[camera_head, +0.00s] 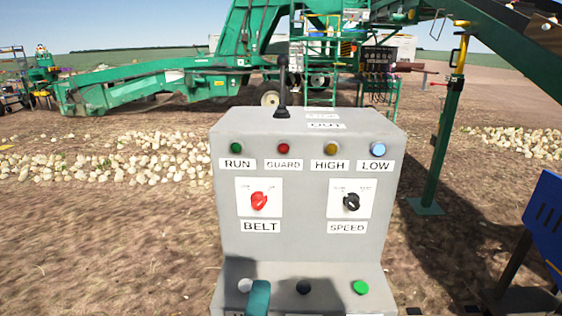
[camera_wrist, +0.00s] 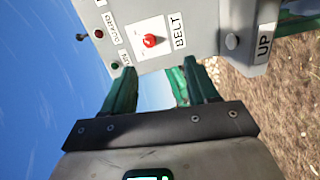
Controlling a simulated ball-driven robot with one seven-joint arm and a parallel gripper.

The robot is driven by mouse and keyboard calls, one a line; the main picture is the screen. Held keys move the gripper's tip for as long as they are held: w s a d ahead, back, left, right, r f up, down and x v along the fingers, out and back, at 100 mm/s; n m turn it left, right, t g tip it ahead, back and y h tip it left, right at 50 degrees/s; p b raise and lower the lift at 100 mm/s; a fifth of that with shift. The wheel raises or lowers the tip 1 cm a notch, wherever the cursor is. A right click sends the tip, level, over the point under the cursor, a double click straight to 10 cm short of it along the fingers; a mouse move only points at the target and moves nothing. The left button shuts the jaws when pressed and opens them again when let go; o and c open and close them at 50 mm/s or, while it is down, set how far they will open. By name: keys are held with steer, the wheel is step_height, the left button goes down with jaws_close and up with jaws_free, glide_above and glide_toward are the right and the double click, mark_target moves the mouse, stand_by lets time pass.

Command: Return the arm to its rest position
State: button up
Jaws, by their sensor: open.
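My gripper (camera_wrist: 160,82) shows in the wrist view with its two dark green fingers spread apart and nothing between them. Beyond the fingers stands the grey control box (camera_head: 312,206), with its red BELT knob (camera_wrist: 150,40) ahead of the gap, apart from the fingers. In the head view a teal piece (camera_head: 259,297) rises at the bottom edge before the box's lower ledge; it looks like part of my gripper. The rest of my arm is out of view.
The box carries RUN, GUARD, HIGH and LOW lamps, a black SPEED knob (camera_head: 351,202), buttons on its ledge and a black lever (camera_head: 282,90) on top. A green post (camera_head: 440,150) and a blue machine (camera_head: 545,220) stand right. Onions lie on the soil behind.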

steer(key=s+d+f+m+g+h+p, duration=0.15)
steer(key=d+f+m+g, duration=0.25)
steer(key=d+f, duration=0.45)
steer(key=s+d+f+m+g+h+p, duration=0.1)
steer(key=s+d+f+m+g, duration=0.4)
steer(key=d, duration=0.6)
steer(key=s+d+f+m+g+y+p, duration=0.1)
steer(key=s+d+f+m+g, duration=0.2)
steer(key=s, duration=0.6)
steer(key=s+d+f+m+g+y+p, duration=0.1)
steer(key=s+d+f+m+g+y, duration=0.1)
steer(key=s+d+f+m+g, duration=0.2)
steer(key=s+d+f, duration=0.3)
steer(key=s+d, duration=0.1)
steer(key=s, duration=0.1)
steer(key=shift+s+f+m, duration=0.3)
steer(key=shift+f+m, duration=0.1)
